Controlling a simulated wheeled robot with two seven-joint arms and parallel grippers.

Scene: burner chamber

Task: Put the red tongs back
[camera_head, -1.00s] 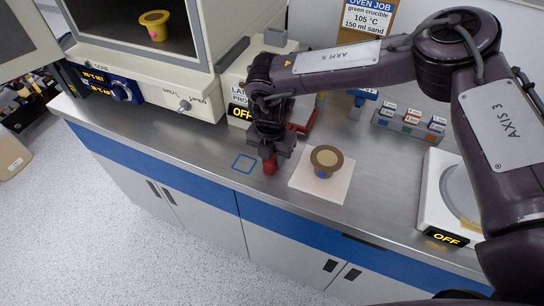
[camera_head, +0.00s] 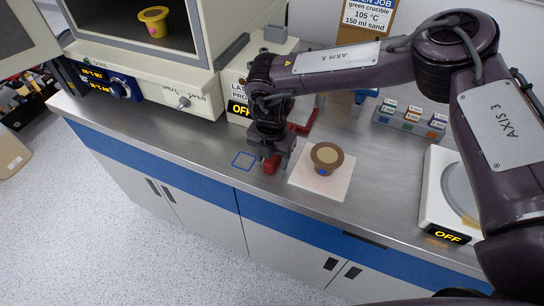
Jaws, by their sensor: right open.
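A red piece (camera_head: 271,166), apparently part of the red tongs, shows at the fingertips of my right gripper (camera_head: 272,156). It is low over the steel counter or resting on it; I cannot tell which. My right gripper points down with its jaws open around or just above the piece and hides much of it. A blue square outline (camera_head: 244,160) on the counter lies just left of it. Another red shape (camera_head: 305,121) shows behind the gripper, partly hidden by my arm; I cannot tell what it is. My left gripper is not in view.
A brown-rimmed crucible (camera_head: 326,157) stands on a white pad (camera_head: 318,182) just right of the gripper. A yellow crucible (camera_head: 154,21) sits in the open oven. A rack of small coloured blocks (camera_head: 410,121) and a white scale-like device (camera_head: 436,210) are at right.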

